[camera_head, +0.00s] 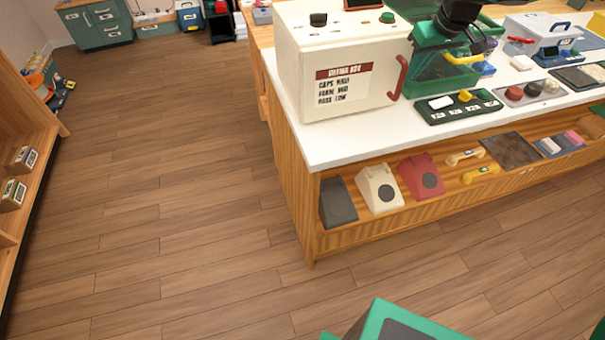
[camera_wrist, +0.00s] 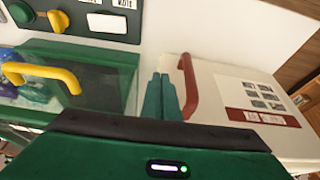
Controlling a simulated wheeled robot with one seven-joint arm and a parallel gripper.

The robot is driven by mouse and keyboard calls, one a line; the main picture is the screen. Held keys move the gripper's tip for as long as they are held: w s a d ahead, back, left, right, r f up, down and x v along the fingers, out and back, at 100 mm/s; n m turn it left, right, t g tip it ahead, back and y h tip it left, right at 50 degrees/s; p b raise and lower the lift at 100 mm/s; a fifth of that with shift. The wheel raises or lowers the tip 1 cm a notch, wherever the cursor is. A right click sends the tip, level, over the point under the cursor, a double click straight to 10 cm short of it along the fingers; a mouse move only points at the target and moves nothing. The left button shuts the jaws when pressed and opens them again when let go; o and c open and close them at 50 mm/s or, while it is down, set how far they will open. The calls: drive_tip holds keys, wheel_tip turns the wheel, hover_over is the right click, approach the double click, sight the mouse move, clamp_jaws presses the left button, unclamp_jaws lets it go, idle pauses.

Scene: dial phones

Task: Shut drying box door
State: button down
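The white drying box (camera_head: 345,45) stands on the white counter, with a red-and-white label on its front and a red handle (camera_head: 398,78) at the front's right edge. In the head view its door looks about flush with the box; I cannot tell whether a small gap is left. In the wrist view the box (camera_wrist: 235,88) is at the right, and the red handle shows upright near the middle. My gripper (camera_wrist: 160,80) has its teal fingers together, empty, just beside the handle; I cannot tell if they touch it.
A green see-through box with a yellow handle (camera_wrist: 42,74) stands beside the drying box. A green button panel (camera_head: 458,107) lies on the counter in front. The wooden floor at left is clear.

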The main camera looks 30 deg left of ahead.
drive_tip(key=shift+w+a+r, duration=0.1)
drive_tip(key=shift+a+r, duration=0.1)
drive_tip(key=shift+a, duration=0.25)
drive_tip(key=s+d+r, duration=0.6)
drive_tip(key=d+r, duration=0.1)
drive_tip(key=r, duration=0.2)
drive_tip(key=s+d+m+h, duration=0.1)
drive_tip(key=s+d+m, duration=0.3)
drive_tip(key=d, duration=0.6)
drive_tip(key=s+d+f+m+h, duration=0.1)
drive_tip(key=s+d, duration=0.4)
drive_tip(key=d, duration=0.4)
drive_tip(key=s+d+m+h, duration=0.1)
drive_tip(key=s+d+m, duration=0.3)
drive_tip(key=d, duration=0.6)
drive_tip(key=s+d+f+m+g, duration=0.1)
drive_tip(key=s+d+f+m, duration=0.1)
drive_tip(key=s, duration=0.7)
drive_tip(key=s+d+f+m+g, duration=0.1)
drive_tip(key=s+d+f+m, duration=0.1)
drive_tip(key=s+d, duration=0.3)
drive_tip(key=s+d+f+m+g, duration=0.1)
drive_tip(key=s+d+f+m, duration=0.1)
drive_tip(key=s, duration=1)
drive_tip(key=shift+s+d+f+m, duration=0.3)
drive_tip(key=shift+d+f, duration=0.35)
drive_tip(key=shift+d, duration=0.45)
